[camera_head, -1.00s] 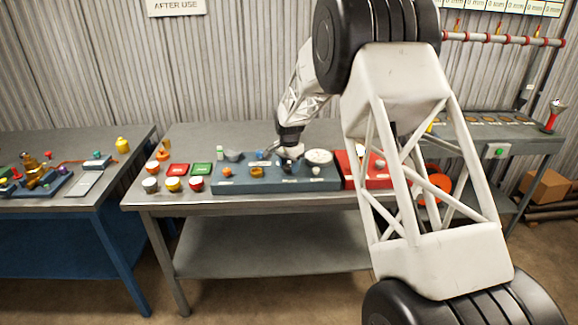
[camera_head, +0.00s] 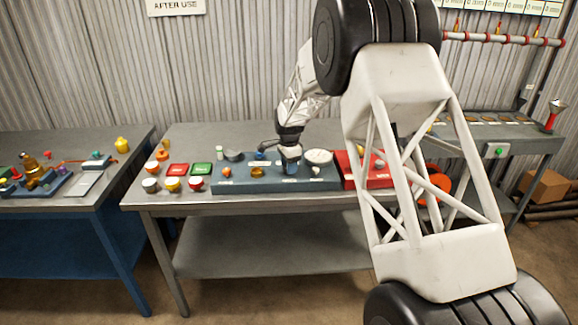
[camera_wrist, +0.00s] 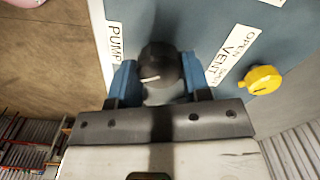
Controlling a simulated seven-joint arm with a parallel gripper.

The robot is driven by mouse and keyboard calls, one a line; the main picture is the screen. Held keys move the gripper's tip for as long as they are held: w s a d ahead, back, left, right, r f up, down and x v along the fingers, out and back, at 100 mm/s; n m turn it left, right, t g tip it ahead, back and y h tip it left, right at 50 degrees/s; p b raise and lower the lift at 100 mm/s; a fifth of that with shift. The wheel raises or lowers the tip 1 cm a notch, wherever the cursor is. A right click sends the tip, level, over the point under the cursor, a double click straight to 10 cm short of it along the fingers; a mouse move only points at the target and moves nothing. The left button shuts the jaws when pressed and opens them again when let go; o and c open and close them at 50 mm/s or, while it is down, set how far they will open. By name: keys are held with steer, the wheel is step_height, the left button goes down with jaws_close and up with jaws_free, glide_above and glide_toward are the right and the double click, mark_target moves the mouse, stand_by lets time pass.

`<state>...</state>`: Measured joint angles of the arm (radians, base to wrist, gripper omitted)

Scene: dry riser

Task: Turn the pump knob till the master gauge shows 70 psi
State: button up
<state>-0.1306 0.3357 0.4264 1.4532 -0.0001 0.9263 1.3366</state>
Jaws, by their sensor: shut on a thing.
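The black pump knob (camera_wrist: 160,60) with a white pointer line sits beside the PUMP label (camera_wrist: 115,42) in the wrist view. My gripper (camera_wrist: 158,76) is shut on this knob, with a blue finger on each side. In the head view my gripper (camera_head: 290,170) is over the blue panel (camera_head: 240,184), and the knob is hidden there. The master gauge seems to be the round pale dial (camera_head: 319,157) at the panel's back right. Its reading is too small to tell.
A yellow vent knob (camera_wrist: 262,80) is close to the right of my gripper in the wrist view. A red panel (camera_head: 352,172) adjoins the blue one. Several capped jars (camera_head: 173,184) stand at the bench's left. Another bench (camera_head: 60,208) stands further left.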

steer(key=o, duration=0.9)
steer(key=shift+o, duration=0.2)
steer(key=shift+r, duration=0.1)
steer(key=shift+r, duration=3.85)
